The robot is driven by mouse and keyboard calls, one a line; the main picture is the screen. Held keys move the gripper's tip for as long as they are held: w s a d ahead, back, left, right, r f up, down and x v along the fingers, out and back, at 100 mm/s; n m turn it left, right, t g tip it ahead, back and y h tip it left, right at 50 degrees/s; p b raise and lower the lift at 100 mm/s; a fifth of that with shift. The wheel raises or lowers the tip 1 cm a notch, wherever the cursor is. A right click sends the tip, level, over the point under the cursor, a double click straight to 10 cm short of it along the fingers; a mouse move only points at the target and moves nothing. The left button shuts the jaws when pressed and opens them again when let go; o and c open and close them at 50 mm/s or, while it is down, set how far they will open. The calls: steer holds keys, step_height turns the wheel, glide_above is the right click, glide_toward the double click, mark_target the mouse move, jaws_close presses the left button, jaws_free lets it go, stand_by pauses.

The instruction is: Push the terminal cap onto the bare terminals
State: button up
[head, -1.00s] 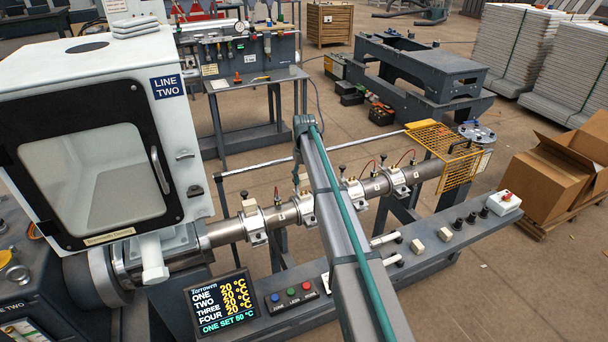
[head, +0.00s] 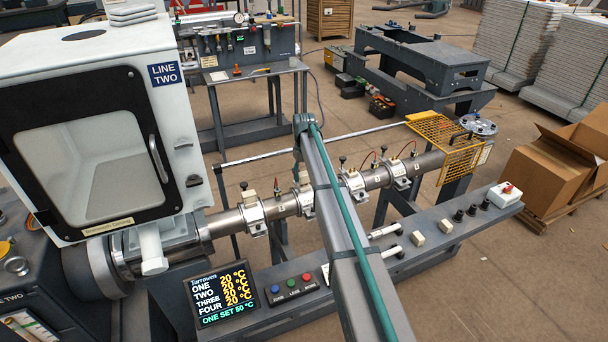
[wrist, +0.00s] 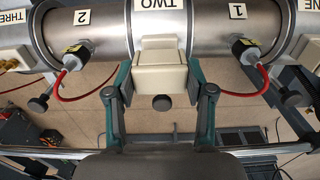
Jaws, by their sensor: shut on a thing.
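The cream terminal cap (wrist: 160,79) is between my gripper's fingers (wrist: 158,78) in the wrist view. My gripper is shut on its two sides. The cap sits right up against the heater band under the label TWO (wrist: 160,4). The bare terminals are hidden behind the cap, so I cannot tell how far it is seated. In the head view my arm (head: 345,230) reaches over the barrel (head: 280,207) and hides most of the gripper and the cap.
Sensors labelled 2 (wrist: 73,57) and 1 (wrist: 243,51), with red cables, flank the gripper. A dark knob (wrist: 162,103) is just below the cap. The console (head: 460,225) in front holds more cream blocks (head: 417,240) and black knobs. A yellow guard (head: 447,140) covers the barrel's far end.

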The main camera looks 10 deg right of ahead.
steer(key=shift+f+b, duration=0.4)
steer(key=shift+f, duration=0.7)
steer(key=o, duration=1.2)
steer(key=shift+o, duration=0.2)
step_height(320, 180, up, 12)
steer(key=shift+r, duration=0.1)
steer(key=s+f+m+g+b, duration=0.1)
steer(key=s+f+g, duration=0.1)
steer(key=s+f, duration=1.4)
steer(key=s+f+m+g+b, duration=0.1)
steer(key=s+f+g, duration=0.1)
steer(key=s+f, duration=1.4)
steer(key=s+f+g+b, duration=0.1)
steer(key=s+f, duration=1.6)
steer(key=s, duration=2.2)
steer(key=shift+m+g, duration=0.4)
steer(key=shift+g, duration=0.5)
